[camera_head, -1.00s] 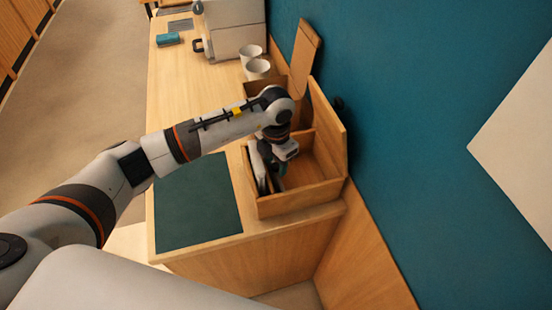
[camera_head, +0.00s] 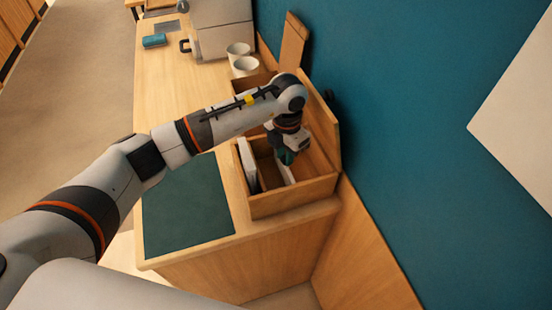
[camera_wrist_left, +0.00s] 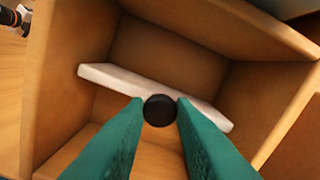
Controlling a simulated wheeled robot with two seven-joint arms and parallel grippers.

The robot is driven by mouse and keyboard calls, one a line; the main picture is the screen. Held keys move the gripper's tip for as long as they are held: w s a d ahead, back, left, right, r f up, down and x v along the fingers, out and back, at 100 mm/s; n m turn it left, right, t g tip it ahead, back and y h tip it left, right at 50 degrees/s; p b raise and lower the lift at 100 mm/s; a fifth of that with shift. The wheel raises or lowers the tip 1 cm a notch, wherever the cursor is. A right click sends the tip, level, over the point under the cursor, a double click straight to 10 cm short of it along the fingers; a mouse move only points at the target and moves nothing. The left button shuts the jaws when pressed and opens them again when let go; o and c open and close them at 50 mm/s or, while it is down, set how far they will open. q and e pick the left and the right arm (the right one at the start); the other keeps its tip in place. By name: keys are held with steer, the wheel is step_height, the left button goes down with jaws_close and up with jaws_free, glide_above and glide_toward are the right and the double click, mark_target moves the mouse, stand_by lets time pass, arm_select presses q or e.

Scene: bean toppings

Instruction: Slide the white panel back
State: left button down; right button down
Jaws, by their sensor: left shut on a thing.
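A white panel (camera_head: 285,172) stands inside the open wooden box (camera_head: 297,198), partway between its front and the wall side, with part of it hidden by my gripper. In the left wrist view the white panel (camera_wrist_left: 105,76) crosses the box compartment at a slant, and a round black knob (camera_wrist_left: 159,111) shows at it. My left gripper (camera_head: 287,157) reaches down into the box from above. In the left wrist view its green fingers (camera_wrist_left: 160,105) are shut on the knob. My right gripper is not in view.
A second white piece (camera_head: 247,163) stands at the box's front side. A dark green mat (camera_head: 188,210) lies on the counter before the box.

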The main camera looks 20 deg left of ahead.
arm_select(q)
steer(key=shift+s+a, duration=0.1)
steer(key=shift+a, duration=0.05)
steer(key=c, duration=1.2)
jaws_free()
steer(key=shift+r, duration=0.15)
step_height(320, 180, up, 12)
steer(key=b, duration=0.2)
steer(key=shift+b, duration=0.3)
